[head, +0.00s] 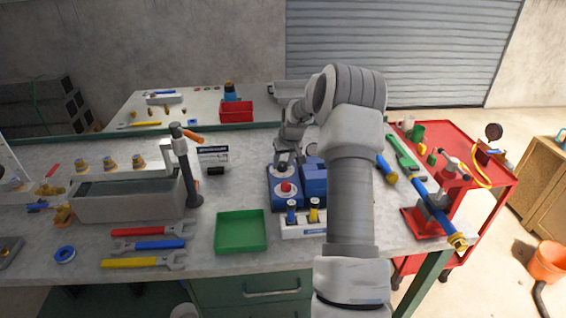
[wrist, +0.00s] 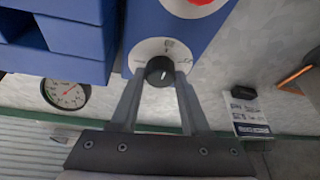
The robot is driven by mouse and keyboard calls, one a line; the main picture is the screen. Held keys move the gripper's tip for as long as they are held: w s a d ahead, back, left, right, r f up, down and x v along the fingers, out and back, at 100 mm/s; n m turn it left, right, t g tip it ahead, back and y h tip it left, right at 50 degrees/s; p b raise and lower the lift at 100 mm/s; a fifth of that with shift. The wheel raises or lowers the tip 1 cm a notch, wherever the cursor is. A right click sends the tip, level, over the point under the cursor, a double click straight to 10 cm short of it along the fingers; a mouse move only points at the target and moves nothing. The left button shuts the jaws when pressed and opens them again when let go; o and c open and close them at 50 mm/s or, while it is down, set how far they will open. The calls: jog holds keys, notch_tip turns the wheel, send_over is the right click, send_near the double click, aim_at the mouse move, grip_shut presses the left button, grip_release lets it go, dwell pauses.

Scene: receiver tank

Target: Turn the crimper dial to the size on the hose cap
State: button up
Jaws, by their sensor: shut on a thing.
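The blue crimper (head: 284,199) stands on the bench in the middle of the head view, with a red button on a pale disc. In the wrist view the crimper's blue body (wrist: 70,50) fills the upper left. Its dial (wrist: 159,72) is a black knob with a white mark on a pale round plate; the plate's markings are too small to read. My gripper (wrist: 160,80) has its two fingers on either side of the knob and is shut on it. In the head view my gripper (head: 287,158) is at the crimper's far side. I cannot read any size on a hose cap.
A green tray (head: 241,246) and a white holder (head: 302,229) with blue and yellow pieces stand near the crimper.

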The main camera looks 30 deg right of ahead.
jog(key=shift+a+m, duration=0.1)
jog(key=shift+m, duration=0.2)
grip_shut()
jog(key=shift+w+a+f+m+h+b, duration=0.1)
jog(key=shift+m+h+b, duration=0.4)
jog(key=shift+m+b, duration=0.45)
jog(key=m+h, duration=0.1)
jog(key=m, duration=0.1)
jog(key=shift+m+g+b, duration=0.35)
jog(key=shift+g, duration=0.05)
jog(key=m+g, duration=0.1)
jog(key=m, duration=0.2)
jog(key=m+g+h, duration=0.1)
jog(key=m, duration=0.2)
jog(key=shift+w+a, duration=0.1)
jog(key=m+g+p, duration=0.1)
jog(key=m, duration=0.2)
jog(key=m+g+p, duration=0.1)
jog(key=m, duration=0.2)
jog(key=shift+w+m+g+h, duration=0.1)
jog(key=shift+m+g+h, duration=0.2)
jog(key=shift+m+h, duration=0.1)
jog(key=m+g+p, duration=0.1)
jog(key=m, duration=0.1)
jog(key=m+g+y+p, duration=0.1)
jog(key=m, duration=0.2)
jog(key=shift+w+m, duration=0.1)
jog(key=shift+m, duration=0.2)
